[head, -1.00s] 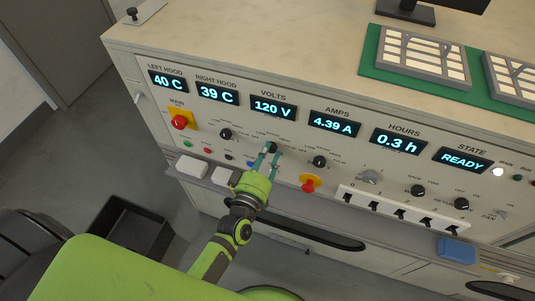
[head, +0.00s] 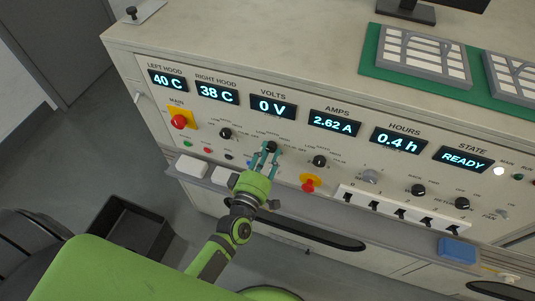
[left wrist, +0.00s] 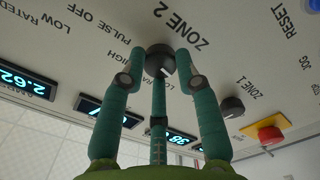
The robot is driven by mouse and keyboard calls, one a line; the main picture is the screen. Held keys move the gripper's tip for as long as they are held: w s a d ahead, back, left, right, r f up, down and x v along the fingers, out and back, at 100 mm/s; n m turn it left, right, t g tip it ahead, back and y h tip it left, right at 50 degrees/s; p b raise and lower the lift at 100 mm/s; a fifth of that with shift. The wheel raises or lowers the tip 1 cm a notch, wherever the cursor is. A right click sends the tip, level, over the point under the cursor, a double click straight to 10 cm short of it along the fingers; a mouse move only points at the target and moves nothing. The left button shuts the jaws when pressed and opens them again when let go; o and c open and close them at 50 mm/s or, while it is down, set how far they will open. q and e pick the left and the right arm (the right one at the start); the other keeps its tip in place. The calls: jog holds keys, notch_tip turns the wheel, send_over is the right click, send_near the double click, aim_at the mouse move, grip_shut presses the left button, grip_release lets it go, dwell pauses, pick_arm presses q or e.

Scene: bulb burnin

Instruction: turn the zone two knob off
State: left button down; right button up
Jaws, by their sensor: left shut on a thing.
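The zone two knob (head: 272,147) is a small black round knob on the panel, under the volts display. In the left wrist view the knob (left wrist: 159,63) sits beside the printed ZONE 2 label, with a pale mark on its face. My left gripper (head: 267,151) has its teal fingers on the knob. In the left wrist view the gripper's fingertips (left wrist: 160,62) are on both sides of the knob, shut on it. The volts display (head: 272,106) reads 0 V and the amps display (head: 334,124) reads 2.62 A. My right gripper is not in view.
The zone 1 knob (head: 225,133) is to the left and another black knob (head: 319,161) to the right. A red main switch (head: 179,121) and a red-and-yellow knob (head: 310,184) flank them. A row of rocker switches (head: 400,213) stands at right.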

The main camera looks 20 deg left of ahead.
pick_arm(q)
jog(key=shift+w+a+r, duration=0.15)
jog(key=shift+a+r, duration=0.05)
jog(key=shift+r, duration=0.15)
jog(key=c, duration=1)
grip_release()
jog(key=shift+o, duration=0.5)
jog(key=shift+f, duration=0.15)
jog(key=shift+f, duration=0.1)
jog(key=shift+s, duration=0.3)
jog(key=s, duration=1.1)
jog(key=shift+s+a, duration=0.2)
jog(key=shift+s, duration=0.05)
